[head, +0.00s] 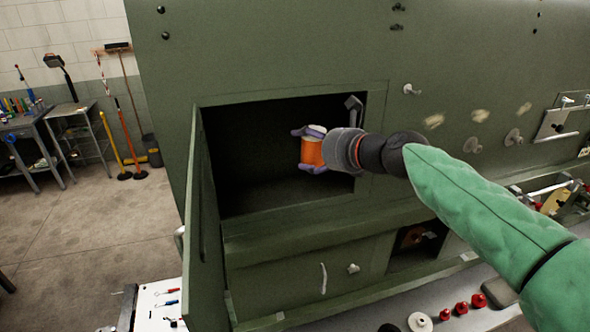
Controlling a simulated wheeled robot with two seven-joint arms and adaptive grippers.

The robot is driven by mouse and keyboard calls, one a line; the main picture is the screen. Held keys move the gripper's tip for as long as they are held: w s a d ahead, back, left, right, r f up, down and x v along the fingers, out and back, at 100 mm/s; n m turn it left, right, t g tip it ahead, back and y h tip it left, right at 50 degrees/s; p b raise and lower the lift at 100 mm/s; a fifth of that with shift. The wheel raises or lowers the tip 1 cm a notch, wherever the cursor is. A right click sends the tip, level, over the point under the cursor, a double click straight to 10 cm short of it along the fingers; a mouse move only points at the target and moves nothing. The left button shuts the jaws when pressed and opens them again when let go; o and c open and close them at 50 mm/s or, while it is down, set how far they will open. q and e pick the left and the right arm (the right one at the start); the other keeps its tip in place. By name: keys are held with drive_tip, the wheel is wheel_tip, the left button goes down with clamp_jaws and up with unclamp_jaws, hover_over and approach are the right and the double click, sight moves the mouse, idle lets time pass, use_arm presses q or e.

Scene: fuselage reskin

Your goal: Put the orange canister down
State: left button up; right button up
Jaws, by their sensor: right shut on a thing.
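The orange canister (312,151) has a pale top and stands about upright in the opening of a dark compartment (245,155) in the green fuselage panel. My right gripper (310,150) reaches in from the right and is shut on the canister, with purple-grey fingers around its top and lower side. I cannot tell whether the canister's underside touches the compartment floor. My left gripper is not in view.
An open green door (203,225) stands at the compartment's left edge. Below are a drawer-like panel with a handle (323,278) and a small open recess (418,240). Red knobs (461,308) sit on the grey ledge at the lower right. A workbench (30,130) stands far left.

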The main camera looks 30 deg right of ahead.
drive_tip(key=w+f, duration=0.1)
drive_tip(key=w+a+f, duration=0.1)
drive_tip(key=f, duration=0.1)
drive_tip(key=w+f+b, duration=0.1)
drive_tip(key=shift+a+f, duration=0.25)
drive_tip(key=shift+a, duration=0.05)
drive_tip(key=shift+w+a+f+b, duration=0.15)
drive_tip(key=shift+f+b, duration=0.7)
drive_tip(key=shift+f, duration=0.95)
drive_tip(key=shift+f, duration=0.2)
drive_tip(key=o, duration=1.6)
drive_tip(key=shift+r, duration=0.1)
drive_tip(key=shift+r, duration=0.2)
drive_tip(key=v, duration=1.2)
drive_tip(key=shift+f+b, duration=0.1)
drive_tip(key=shift+b, duration=0.2)
